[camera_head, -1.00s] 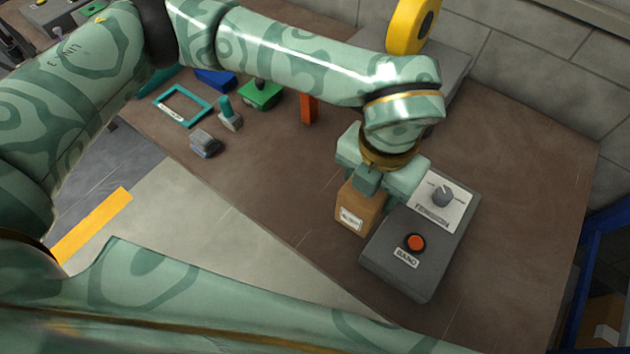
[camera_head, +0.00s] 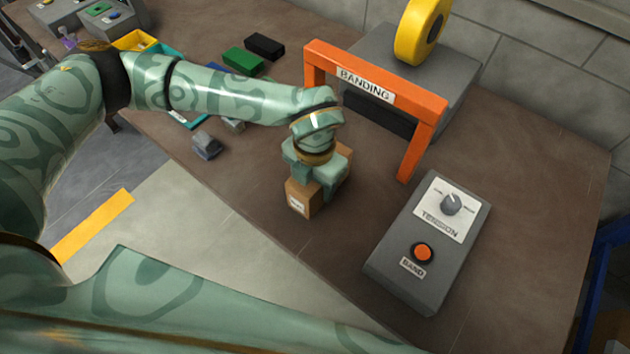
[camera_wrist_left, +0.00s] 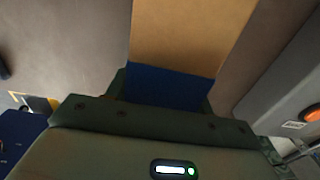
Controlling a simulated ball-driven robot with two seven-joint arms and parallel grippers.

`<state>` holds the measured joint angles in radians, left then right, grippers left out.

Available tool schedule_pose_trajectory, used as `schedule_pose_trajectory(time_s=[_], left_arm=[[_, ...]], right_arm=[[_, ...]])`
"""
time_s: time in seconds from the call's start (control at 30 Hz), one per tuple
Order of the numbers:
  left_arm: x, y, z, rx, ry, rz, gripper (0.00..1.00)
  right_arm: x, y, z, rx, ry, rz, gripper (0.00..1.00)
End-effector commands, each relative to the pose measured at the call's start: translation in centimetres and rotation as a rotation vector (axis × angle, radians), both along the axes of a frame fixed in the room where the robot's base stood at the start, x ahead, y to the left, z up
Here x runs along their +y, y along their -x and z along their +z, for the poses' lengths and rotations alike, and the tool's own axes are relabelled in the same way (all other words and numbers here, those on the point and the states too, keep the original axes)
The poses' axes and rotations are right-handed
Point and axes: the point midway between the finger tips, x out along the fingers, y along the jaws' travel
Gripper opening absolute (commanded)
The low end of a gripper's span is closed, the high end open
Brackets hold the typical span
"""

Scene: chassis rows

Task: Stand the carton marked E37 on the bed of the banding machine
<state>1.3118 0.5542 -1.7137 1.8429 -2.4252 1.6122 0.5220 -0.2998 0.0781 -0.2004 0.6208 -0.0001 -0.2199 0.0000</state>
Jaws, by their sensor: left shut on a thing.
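My left gripper (camera_head: 318,180) is shut on a brown carton (camera_head: 299,200), holding it from above. The carton's white label is too small to read, so I cannot tell whether it says E37. I cannot tell whether its base touches the bench. In the left wrist view the carton (camera_wrist_left: 190,32) is a tan face beyond the gripper. The banding machine has an orange arch (camera_head: 428,135) marked BANDING, a grey body (camera_head: 455,85) and a yellow reel (camera_head: 421,32). The carton is in front and left of the arch. My right gripper is not in view.
A grey control box (camera_head: 395,262) with a TENSION knob and an orange BAND button stands right of the carton. A small grey block (camera_head: 206,145), a green block (camera_head: 243,61) and a black block (camera_head: 264,46) lie left and behind. Bare bench (camera_head: 350,225) separates carton and control box.

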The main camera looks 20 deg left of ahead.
Motion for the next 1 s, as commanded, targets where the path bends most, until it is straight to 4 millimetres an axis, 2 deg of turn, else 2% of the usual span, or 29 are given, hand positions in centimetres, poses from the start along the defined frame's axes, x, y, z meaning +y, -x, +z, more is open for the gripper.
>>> schedule_pose_trajectory(time_s=[0.37,0.4,0.43,0.47,0.77,0.87,1.0], left_arm=[[-0.1,-0.1,-0.5,-0.003,0.002,0.0,0.16],[0.0,-0.1,-0.5,-0.003,0.001,0.001,0.64],[0.0,-0.1,-0.5,-0.003,0.001,0.001,0.72],[0.0,-0.1,-0.5,-0.003,0.001,0.001,0.74],[-0.1,-0.1,-0.2,-0.004,0.001,0.001,0.74],[-0.1,-0.1,1.0,-0.006,0.001,0.001,0.74],[-0.1,-0.2,4.2,-0.009,0.002,0.001,0.74]], right_arm=[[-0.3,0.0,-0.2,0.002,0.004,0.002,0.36],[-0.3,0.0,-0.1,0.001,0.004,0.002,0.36],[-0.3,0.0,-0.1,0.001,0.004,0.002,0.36],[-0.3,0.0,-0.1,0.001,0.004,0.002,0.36],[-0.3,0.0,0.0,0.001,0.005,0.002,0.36],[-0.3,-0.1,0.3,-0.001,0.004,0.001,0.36],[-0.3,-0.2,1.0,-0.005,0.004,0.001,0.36]])
